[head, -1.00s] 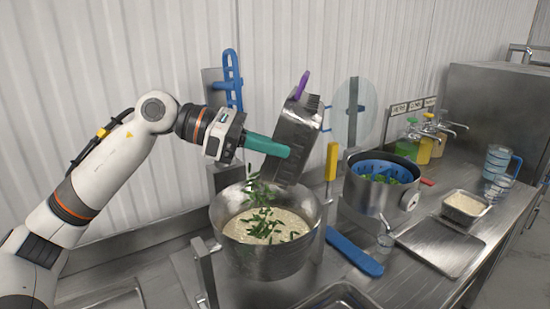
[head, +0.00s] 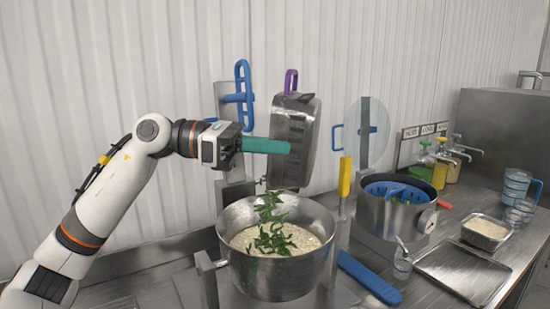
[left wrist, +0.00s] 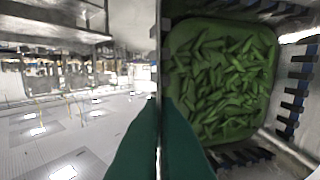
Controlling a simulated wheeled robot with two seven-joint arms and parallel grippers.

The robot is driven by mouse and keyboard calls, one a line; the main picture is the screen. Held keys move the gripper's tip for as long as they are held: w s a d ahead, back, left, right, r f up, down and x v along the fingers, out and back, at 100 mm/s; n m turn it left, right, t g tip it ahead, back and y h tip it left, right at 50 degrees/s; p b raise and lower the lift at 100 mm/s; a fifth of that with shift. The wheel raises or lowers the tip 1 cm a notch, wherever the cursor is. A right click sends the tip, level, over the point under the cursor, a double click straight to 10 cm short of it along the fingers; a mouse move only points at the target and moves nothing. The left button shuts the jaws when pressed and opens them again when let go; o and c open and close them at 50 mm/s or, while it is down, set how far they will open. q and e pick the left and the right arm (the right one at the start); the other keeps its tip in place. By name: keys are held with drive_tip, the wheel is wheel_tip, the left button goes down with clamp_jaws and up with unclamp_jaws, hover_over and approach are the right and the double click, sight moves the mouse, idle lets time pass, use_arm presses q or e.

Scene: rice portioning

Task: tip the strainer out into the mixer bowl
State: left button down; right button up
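The metal strainer (head: 297,140), slotted and with a purple handle on top, hangs on its side above the mixer bowl. My left gripper (head: 268,146) has its teal fingers closed on the strainer's wall; in the left wrist view the thin wall runs between the fingers (left wrist: 160,140). Many green pieces (left wrist: 222,75) show inside the strainer there. The steel mixer bowl (head: 285,285) below holds a pale rice-like mass (head: 300,238). Green pieces (head: 270,235) lie on it and some hang in the air between strainer and bowl. My right gripper is not in view.
A pot (head: 395,217) with a blue basket stands right of the bowl. A blue paddle (head: 368,277), a steel tray (head: 462,270), a rice container (head: 487,232), pump bottles (head: 441,165) and clear jugs (head: 517,187) are further right. A corrugated wall stands close behind.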

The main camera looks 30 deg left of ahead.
use_arm(q)
drive_tip(key=shift+s+a+t+h+b, duration=0.1)
drive_tip(key=shift+a+t+h+b, duration=0.3)
drive_tip(key=shift+b, duration=0.65)
drive_tip(key=shift+r, duration=0.1)
drive_tip(key=shift+r, duration=0.1)
idle(0.9)
wheel_tip(320, 180, up, 4)
drive_tip(key=g+y+p, duration=0.1)
drive_tip(key=y+p, duration=0.2)
drive_tip(key=p, duration=0.5)
drive_tip(key=m+g+y+p, duration=0.1)
drive_tip(key=y+p, duration=0.2)
drive_tip(key=p, duration=0.5)
drive_tip(key=g+y+p, duration=0.2)
drive_tip(key=y+p, duration=0.2)
drive_tip(key=p, duration=0.4)
drive_tip(key=shift+d, duration=0.1)
wheel_tip(320, 180, up, 2)
drive_tip(key=g+y, duration=0.1)
drive_tip(key=y, duration=0.2)
drive_tip(key=g+y, duration=0.1)
drive_tip(key=y, duration=0.3)
drive_tip(key=shift+m, duration=0.4)
drive_tip(key=shift+a, duration=0.2)
